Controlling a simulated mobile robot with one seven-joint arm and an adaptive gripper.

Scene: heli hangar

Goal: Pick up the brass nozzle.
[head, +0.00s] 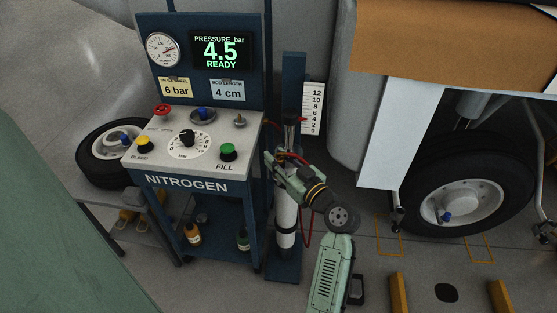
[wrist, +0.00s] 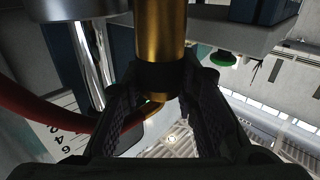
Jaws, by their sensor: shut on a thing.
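The brass nozzle (wrist: 164,35) is a gold cylinder with a dark collar, in the upper middle of the wrist view. My gripper (wrist: 163,85) has its two black fingers closed on either side of the collar. In the head view my gripper (head: 275,160) is beside the right edge of the nitrogen cart, in front of the blue post. The nozzle cannot be made out clearly there. I cannot tell whether the nozzle still touches a holder.
The nitrogen cart (head: 190,185) stands left, its display reading 4.5 bar. A red hose (wrist: 45,118) runs close beside my fingers. A blue post (head: 293,75) and white scale (head: 313,108) stand behind.

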